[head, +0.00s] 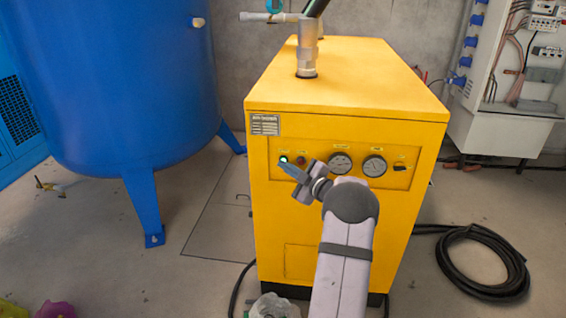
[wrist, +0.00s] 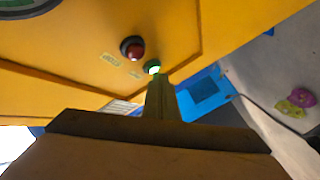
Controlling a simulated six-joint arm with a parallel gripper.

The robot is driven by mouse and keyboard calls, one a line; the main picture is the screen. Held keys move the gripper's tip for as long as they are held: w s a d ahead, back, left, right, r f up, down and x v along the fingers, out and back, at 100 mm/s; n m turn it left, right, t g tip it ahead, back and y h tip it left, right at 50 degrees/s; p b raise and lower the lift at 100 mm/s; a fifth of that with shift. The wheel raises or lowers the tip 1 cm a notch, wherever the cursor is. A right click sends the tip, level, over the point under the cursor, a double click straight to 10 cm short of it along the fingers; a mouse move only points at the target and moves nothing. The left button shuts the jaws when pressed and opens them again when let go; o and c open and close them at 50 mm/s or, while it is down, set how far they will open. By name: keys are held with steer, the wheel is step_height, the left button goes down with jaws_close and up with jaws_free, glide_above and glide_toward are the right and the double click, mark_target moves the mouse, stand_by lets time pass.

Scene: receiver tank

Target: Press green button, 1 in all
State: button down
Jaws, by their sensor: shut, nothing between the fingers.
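The green button (wrist: 152,67) glows on the yellow panel in the wrist view, right at the tip of my gripper (wrist: 158,82). In the head view the lit button (head: 284,158) is at the left end of the panel on the yellow machine (head: 345,215). My gripper (head: 288,166) is shut and empty, with its fingertips at or very near the button's lower edge. I cannot tell whether they touch it. The red button (wrist: 132,48) is beside the green one, and it also shows in the head view (head: 300,161).
Two round gauges (head: 340,163) and a black switch (head: 400,169) are farther right on the panel. A blue tank (head: 125,85) stands at left. A coiled black hose (head: 480,262) lies on the floor at right, below an electrical cabinet (head: 490,135).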

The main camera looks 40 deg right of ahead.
steer(key=shift+s+a, duration=0.1)
steer(key=shift+a, duration=0.05)
steer(key=shift+s+a, duration=0.45)
steer(key=shift+s, duration=0.05)
steer(key=shift+a, duration=0.1)
steer(key=shift+s+a, duration=1.7)
steer(key=shift+s, duration=0.1)
